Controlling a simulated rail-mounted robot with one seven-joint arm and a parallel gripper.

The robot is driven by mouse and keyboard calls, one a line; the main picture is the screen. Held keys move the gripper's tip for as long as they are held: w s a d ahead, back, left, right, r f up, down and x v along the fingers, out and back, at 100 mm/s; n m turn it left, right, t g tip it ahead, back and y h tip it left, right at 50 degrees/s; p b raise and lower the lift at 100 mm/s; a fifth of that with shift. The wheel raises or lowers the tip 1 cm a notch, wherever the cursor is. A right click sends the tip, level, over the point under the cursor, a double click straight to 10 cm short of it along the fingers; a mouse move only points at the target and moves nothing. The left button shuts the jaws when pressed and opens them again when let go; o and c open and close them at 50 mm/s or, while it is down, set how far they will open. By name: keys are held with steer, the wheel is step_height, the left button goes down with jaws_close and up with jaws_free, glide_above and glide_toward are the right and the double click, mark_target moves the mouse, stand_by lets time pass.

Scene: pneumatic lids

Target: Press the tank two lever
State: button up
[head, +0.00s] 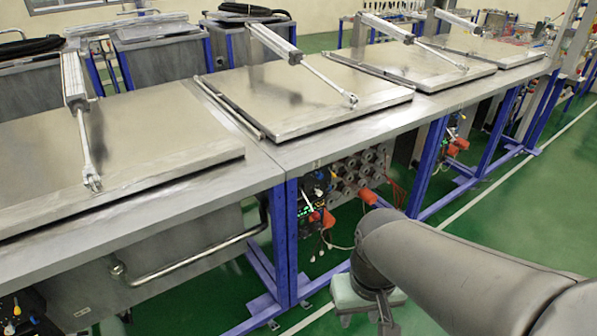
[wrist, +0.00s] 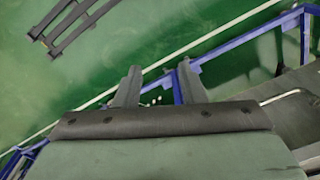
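A row of tanks with flat metal lids runs along the bench. The nearest lid (head: 150,130) is at the left of the head view, and the second lid (head: 360,92) is at the centre; both lie shut. Below the bench between them is a panel of valves and fittings (head: 350,172) with orange-red parts (head: 328,218). I cannot make out which small part is the tank two lever. My gripper (wrist: 158,68) is open and empty in the wrist view, with its two fingers apart over the green floor. In the head view it is low, in front of the bench, clear of the panel.
Blue bench legs (head: 284,245) and a bent metal pipe (head: 190,258) stand near the panel. Pneumatic cylinders (head: 275,42) with rods reach over the lids. Further tanks continue to the right. The green floor (head: 500,225) in front of the bench is open.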

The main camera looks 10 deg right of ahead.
steer(key=shift+c, duration=0.3)
steer(key=shift+w+f, duration=0.1)
steer(key=shift+f, duration=0.05)
steer(key=c, duration=0.5)
steer(key=w+d+f+h+b, duration=0.1)
steer(key=w+f+b, duration=0.1)
steer(key=w+d+f+n+h+b, duration=0.1)
steer(key=w+f+b, duration=0.2)
steer(key=w+d+f+n+h+b, duration=0.1)
steer(key=w+f+b, duration=0.1)
steer(key=f+b, duration=0.1)
steer(key=shift+w+d+h, duration=0.15)
steer(key=shift+w+h, duration=0.25)
jaws_close()
steer(key=w+a+f+n+t+h+b, duration=0.1)
steer(key=w+f+n+t+h+b, duration=0.1)
steer(key=w+f+b, duration=0.4)
steer(key=w+a+f+n+t+h+b, duration=0.1)
steer(key=w+n+h+b, duration=0.15)
steer(key=w, duration=0.55)
steer(key=w+a+f+n+t+h+b, duration=0.1)
steer(key=w+a+f+t+h+b, duration=0.15)
steer(key=w+f+b, duration=0.4)
steer(key=w+a+n+t+h+b, duration=0.1)
steer(key=w+a+n+t+b, duration=0.2)
steer(key=w+a+t, duration=0.3)
steer(key=w+a+n, duration=0.1)
steer(key=w+a, duration=0.3)
steer(key=shift+t, duration=0.35)
steer(key=shift+w, duration=0.15)
